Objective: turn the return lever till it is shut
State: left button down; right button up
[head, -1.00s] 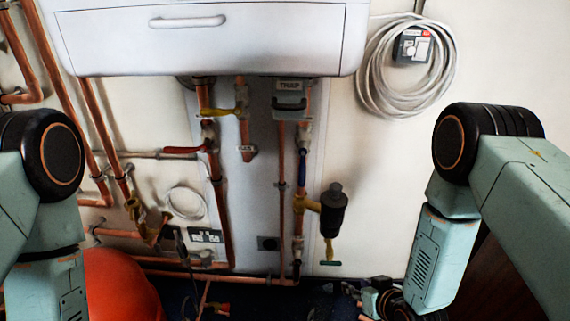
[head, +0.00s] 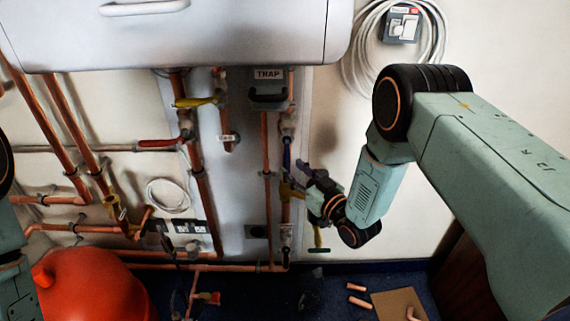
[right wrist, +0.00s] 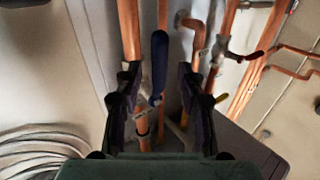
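The return lever, a blue handle (head: 287,150), lies along the upright copper pipe below the trap box in the head view. In the right wrist view the blue lever (right wrist: 158,68) points nearly upright between my finger pads. My right gripper (head: 293,178) is at the pipe beside the lever's lower end. Its dark fingers (right wrist: 160,88) are spread apart on either side of the lever, with a gap on both sides. It holds nothing. My left gripper is out of view; only part of the left arm shows at the left edge.
A red lever (head: 158,143) and a yellow lever (head: 196,101) sit on neighbouring pipes to the left. The trap box (head: 269,93) and white boiler (head: 180,40) are above. A red vessel (head: 95,290) stands lower left. Wall right of the pipes is mostly clear.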

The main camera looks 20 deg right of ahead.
aim_at(289, 166)
jog(key=x, duration=0.2)
jog(key=shift+w+a+f, duration=0.15)
jog(key=shift+w+f, duration=0.05)
jog(key=shift+w, duration=0.2)
jog(key=shift+w+a+r+b, duration=0.1)
jog(key=shift+w+r+b, duration=0.1)
jog(key=shift+w+b, duration=0.15)
jog(key=shift+w+a+f, duration=0.1)
jog(key=shift+w+a, duration=0.05)
jog(key=shift+w, duration=0.05)
jog(key=shift+c, duration=1.1)
jog(key=shift+s, duration=0.1)
jog(key=shift+c, duration=1.4)
grip_shut()
